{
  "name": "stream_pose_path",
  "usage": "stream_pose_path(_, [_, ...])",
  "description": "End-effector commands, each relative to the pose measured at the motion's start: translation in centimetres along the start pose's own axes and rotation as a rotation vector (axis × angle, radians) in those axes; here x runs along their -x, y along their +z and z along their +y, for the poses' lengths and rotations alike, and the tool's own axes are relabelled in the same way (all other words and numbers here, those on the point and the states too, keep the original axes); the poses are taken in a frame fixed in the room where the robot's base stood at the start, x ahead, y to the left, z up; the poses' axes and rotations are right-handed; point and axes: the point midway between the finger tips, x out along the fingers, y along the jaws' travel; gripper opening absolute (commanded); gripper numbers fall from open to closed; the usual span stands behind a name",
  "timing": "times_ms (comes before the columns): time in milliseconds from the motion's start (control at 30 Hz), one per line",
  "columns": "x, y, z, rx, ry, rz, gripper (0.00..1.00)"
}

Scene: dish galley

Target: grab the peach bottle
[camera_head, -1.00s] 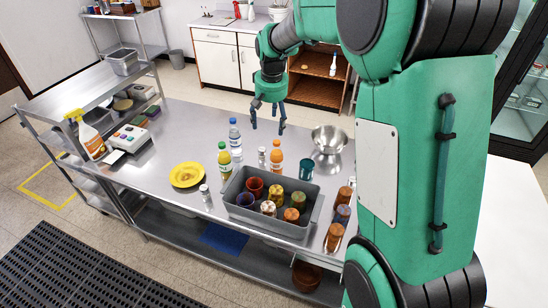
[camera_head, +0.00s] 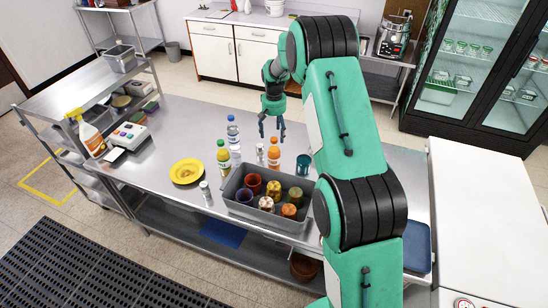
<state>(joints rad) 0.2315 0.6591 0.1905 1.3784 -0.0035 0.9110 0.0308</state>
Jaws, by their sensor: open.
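The peach bottle (camera_head: 274,154) appears to be the orange one with a white label. It stands upright on the steel counter (camera_head: 150,190), just behind the grey bin. My gripper (camera_head: 272,135) is open and empty, fingers pointing down. In the picture its fingertips are just above the bottle's cap; I cannot tell how far apart they are in depth. The bottle is not between the fingers as far as I can see.
A small shaker (camera_head: 260,153), a green-capped bottle (camera_head: 224,158) and a clear blue-capped bottle (camera_head: 233,134) stand left of the bottle. A teal cup (camera_head: 303,165) stands right. The grey bin (camera_head: 262,218) holds several cups. A yellow plate (camera_head: 187,171) lies left.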

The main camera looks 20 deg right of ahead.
Motion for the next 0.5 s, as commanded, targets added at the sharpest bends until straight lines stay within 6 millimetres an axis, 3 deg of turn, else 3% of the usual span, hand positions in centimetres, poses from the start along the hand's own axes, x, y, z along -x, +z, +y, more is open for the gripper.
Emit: stream_pose_path(500, [-0.69, -0.11, 0.10, -0.001, 0.000, -0.003, 0.71])
